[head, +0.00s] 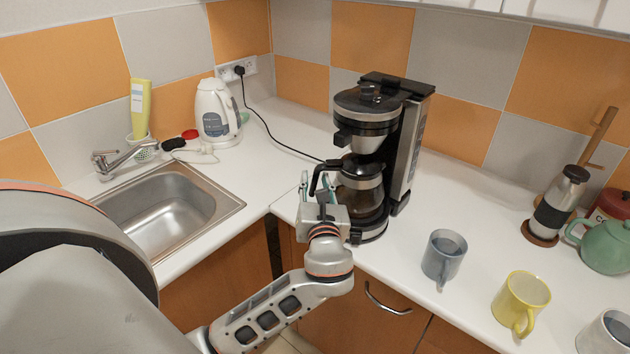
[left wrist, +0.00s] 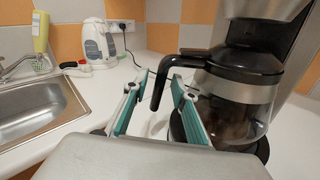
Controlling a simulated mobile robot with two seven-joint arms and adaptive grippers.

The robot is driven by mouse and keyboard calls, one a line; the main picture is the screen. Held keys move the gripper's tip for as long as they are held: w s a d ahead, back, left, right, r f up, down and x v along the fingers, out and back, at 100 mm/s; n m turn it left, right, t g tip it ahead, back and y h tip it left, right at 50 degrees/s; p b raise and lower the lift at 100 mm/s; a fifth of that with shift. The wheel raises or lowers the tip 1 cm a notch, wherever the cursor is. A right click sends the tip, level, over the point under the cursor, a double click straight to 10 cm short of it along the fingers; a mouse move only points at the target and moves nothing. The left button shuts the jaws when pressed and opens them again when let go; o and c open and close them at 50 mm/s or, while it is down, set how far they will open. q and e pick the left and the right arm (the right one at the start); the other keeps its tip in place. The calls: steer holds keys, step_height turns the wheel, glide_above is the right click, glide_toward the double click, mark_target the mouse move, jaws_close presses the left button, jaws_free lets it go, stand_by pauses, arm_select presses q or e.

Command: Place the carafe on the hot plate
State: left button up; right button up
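The glass carafe (head: 362,190) with black lid and handle stands upright in the coffee maker (head: 385,125), over the dark round hot plate (head: 372,228). It also shows in the left wrist view (left wrist: 236,100). It looks seated there, but its underside is partly hidden, so I cannot tell exact contact. My left gripper (head: 318,188) is at the carafe's left, by its handle. In the left wrist view its two green-padded fingers (left wrist: 154,92) are spread, with the black handle (left wrist: 158,88) between them and gaps on both sides. My right gripper is not in view.
A sink (head: 165,210) and white kettle (head: 217,112) are on the left. A grey mug (head: 444,256), yellow mug (head: 521,302) and green teapot (head: 605,246) stand on the right. A black cord (head: 270,130) runs behind the coffee maker.

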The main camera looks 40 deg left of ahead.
arm_select(q)
steer(key=b+v, duration=0.1)
steer(key=v, duration=1)
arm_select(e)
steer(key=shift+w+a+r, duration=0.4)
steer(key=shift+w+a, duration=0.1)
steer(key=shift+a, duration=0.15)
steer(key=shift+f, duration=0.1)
arm_select(q)
steer(key=s+a+f+n+g+h, duration=0.3)
steer(key=s+f+n, duration=0.4)
steer(key=f+n, duration=0.35)
steer(key=s+a+f+n+g+h, duration=0.35)
steer(key=s+f+n, duration=0.45)
steer(key=n, duration=0.4)
steer(key=w+d+f+n+t+h, duration=0.2)
steer(key=d+f+h, duration=0.5)
steer(key=d+f, duration=0.8)
steer(key=shift+d+f+n+t, duration=0.4)
steer(key=shift+f+n+t, duration=0.1)
steer(key=shift+n+t, duration=0.2)
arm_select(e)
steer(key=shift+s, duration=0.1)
